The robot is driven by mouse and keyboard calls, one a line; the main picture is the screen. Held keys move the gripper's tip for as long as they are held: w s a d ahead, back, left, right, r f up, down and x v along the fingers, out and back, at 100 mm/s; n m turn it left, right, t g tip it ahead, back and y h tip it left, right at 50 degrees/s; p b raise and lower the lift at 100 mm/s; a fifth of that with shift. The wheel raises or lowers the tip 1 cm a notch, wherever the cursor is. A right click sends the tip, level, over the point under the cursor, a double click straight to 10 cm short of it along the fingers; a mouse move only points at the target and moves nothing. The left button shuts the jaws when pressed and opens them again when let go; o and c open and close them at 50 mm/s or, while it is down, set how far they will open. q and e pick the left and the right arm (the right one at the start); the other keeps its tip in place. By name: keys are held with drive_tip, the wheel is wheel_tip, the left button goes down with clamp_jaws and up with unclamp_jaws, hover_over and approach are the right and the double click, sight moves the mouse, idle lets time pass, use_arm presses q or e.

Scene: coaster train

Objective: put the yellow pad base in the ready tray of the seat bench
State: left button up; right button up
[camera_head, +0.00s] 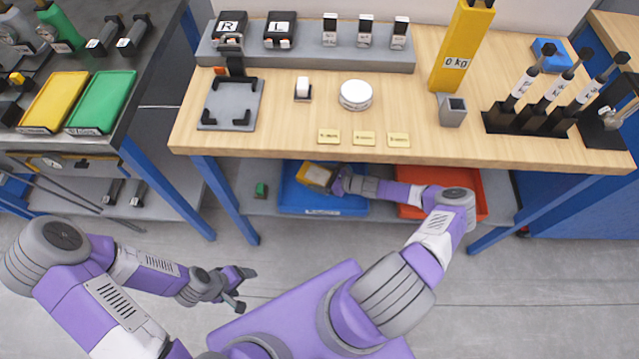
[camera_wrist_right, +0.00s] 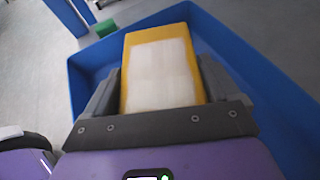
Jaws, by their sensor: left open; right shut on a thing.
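The yellow pad base (camera_head: 317,176) has a pale top face and a yellow rim. My right gripper (camera_head: 331,181) is shut on it, with a finger on each side of the pad base in the right wrist view (camera_wrist_right: 160,70). The blue tray (camera_head: 290,201) lies on the shelf under the wooden bench, and the pad base is over or inside it; I cannot tell whether it touches the floor of the tray. The tray walls surround the pad base in the wrist view (camera_wrist_right: 75,90). My left gripper (camera_head: 243,289) is open and empty, in front of the bench.
The wooden bench top (camera_head: 280,118) overhangs the shelf above my right forearm. A red tray (camera_head: 470,190) is to the right of the blue one, behind my arm. A small green object (camera_head: 261,189) lies on the shelf left of the blue tray. A blue bench leg (camera_head: 225,195) stands further left.

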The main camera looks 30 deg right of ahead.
wheel_tip(320, 180, down, 4)
drive_tip(key=shift+w+f+b, duration=0.1)
drive_tip(key=shift+f+b, duration=0.15)
drive_tip(key=shift+b, duration=0.75)
drive_tip(key=shift+r, duration=0.1)
drive_tip(key=o, duration=1)
drive_tip(key=p+v, duration=0.2)
drive_tip(key=v, duration=0.4)
drive_tip(key=shift+d+r+p, duration=0.1)
drive_tip(key=shift+d+p, duration=0.05)
drive_tip(key=shift+p, duration=0.25)
drive_tip(key=shift+s+d+r, duration=0.1)
drive_tip(key=shift+s+d, duration=0.2)
drive_tip(key=shift+s, duration=0.25)
